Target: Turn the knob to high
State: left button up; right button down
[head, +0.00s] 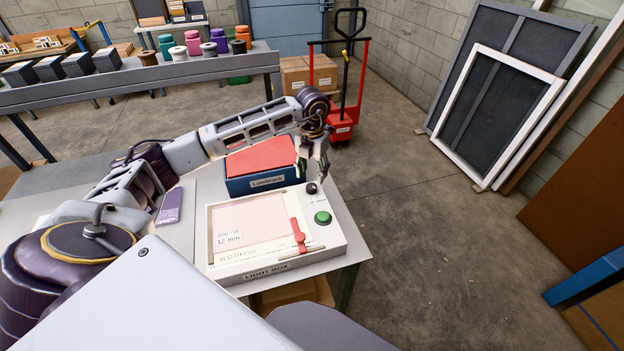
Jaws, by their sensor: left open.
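The light box (225,262) is a white panel on the grey table, with a pinkish lit window and a red slider (299,237). A small black knob (311,188) sits at its far right corner, with tiny labels beside it that I cannot read. A round green button (322,217) is nearer, on the same right strip. My left gripper (313,172) is open and points down just above and behind the knob. Its fingers look apart from the knob, though contact is hard to judge. The knob's pointer is too small to read. My right gripper is out of view.
A blue box with a red top (262,156), labelled Lumirock, stands right behind the light box, close to my left forearm. A purple card (170,207) lies on the table to the left. The grey table (342,222) ends just right of the light box, with open floor beyond.

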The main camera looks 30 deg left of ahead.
aim_at(312, 185)
pick_arm(q)
notch_tip(312, 185, up, 6)
jog(key=shift+r, duration=0.25)
jog(key=shift+f, duration=0.1)
dwell(0.7)
